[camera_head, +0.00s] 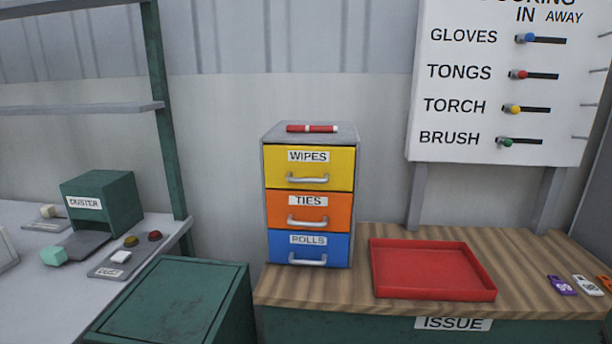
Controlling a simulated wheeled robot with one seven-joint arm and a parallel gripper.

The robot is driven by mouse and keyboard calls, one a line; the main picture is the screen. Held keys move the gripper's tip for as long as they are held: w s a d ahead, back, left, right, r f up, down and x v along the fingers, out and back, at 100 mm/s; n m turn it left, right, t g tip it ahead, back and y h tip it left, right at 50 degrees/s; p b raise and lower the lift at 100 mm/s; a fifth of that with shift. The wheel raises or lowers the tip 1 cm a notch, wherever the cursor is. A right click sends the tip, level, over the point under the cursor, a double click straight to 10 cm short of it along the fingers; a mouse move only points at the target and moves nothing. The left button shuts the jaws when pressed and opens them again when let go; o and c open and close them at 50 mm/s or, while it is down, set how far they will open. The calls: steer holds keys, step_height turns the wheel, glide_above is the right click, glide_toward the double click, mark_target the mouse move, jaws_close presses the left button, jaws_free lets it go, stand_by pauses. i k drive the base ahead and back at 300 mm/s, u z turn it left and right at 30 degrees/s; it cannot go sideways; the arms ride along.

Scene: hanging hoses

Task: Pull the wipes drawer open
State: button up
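The wipes drawer (343,168) is the yellow top drawer of a small grey drawer unit (268,131) in the middle of the head view. It bears a "WIPES" label and a pale bar handle (307,179). Its front looks flush with the two drawers below, so it appears shut. Under it are the orange ties drawer (342,213) and the blue rolls drawer (341,251), which also look shut. The unit stands on the wooden top of the issue counter. My gripper is not in view.
A red marker (312,128) lies on the unit. A red tray (430,270) sits to its right on the counter (530,300). A green bin (175,300) stands at front left, beside a bench with a duster box (105,200). A sign board (480,90) stands behind the tray.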

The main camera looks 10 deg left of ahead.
mark_target(330, 167)
steer(key=u, duration=0.4)
steer(key=k, duration=0.45)
steer(key=u, duration=0.85)
steer(key=k, duration=0.75)
steer(key=u, duration=0.2)
steer(key=i, duration=1.1)
steer(key=z, duration=1.15)
steer(key=i, duration=0.6)
steer(key=z, duration=0.25)
